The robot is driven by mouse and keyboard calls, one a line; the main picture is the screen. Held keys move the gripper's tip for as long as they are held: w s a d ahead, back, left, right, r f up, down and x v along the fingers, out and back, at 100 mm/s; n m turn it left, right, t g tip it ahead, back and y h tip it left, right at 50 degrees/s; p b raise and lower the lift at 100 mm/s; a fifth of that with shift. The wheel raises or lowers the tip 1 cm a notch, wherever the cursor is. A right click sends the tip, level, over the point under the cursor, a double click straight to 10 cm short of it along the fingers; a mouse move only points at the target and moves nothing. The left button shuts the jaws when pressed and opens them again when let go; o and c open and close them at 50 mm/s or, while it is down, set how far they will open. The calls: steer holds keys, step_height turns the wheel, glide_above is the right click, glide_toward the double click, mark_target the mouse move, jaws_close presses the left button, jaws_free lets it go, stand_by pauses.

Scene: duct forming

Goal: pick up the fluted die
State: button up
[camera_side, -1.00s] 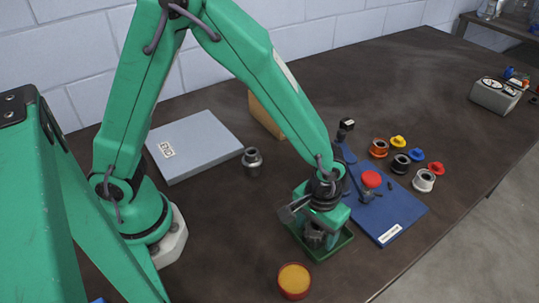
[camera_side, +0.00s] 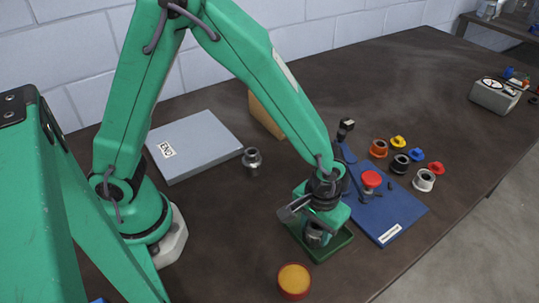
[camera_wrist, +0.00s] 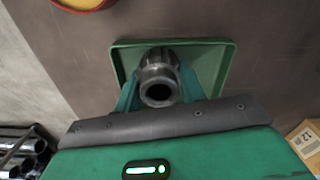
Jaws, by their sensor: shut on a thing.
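The fluted die is a grey metal cylinder with a round hole in its end. It shows in the wrist view (camera_wrist: 160,80) between the fingers of my gripper (camera_wrist: 158,92), and in the side view (camera_side: 316,236) below my gripper (camera_side: 318,226). My gripper is shut on it. The die is over a shallow green tray (camera_side: 338,246), which also shows behind it in the wrist view (camera_wrist: 212,62). I cannot tell whether the die still touches the tray floor.
A blue board (camera_side: 402,214) with a red knob (camera_side: 371,179) lies right of the tray. An orange-topped round tin (camera_side: 294,280) stands in front. Another metal cylinder (camera_side: 252,160) stands behind, near a grey plate (camera_side: 205,140). Several coloured rings and caps lie further right.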

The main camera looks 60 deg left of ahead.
steer(key=shift+r, duration=0.2)
steer(key=shift+r, duration=0.85)
step_height(320, 180, up, 2)
steer(key=shift+r, duration=0.2)
steer(key=s+d+r, duration=0.5)
steer(key=s+r, duration=0.1)
steer(key=s, duration=0.4)
steer(key=shift+s+r, duration=0.25)
steer(key=shift+r, duration=0.1)
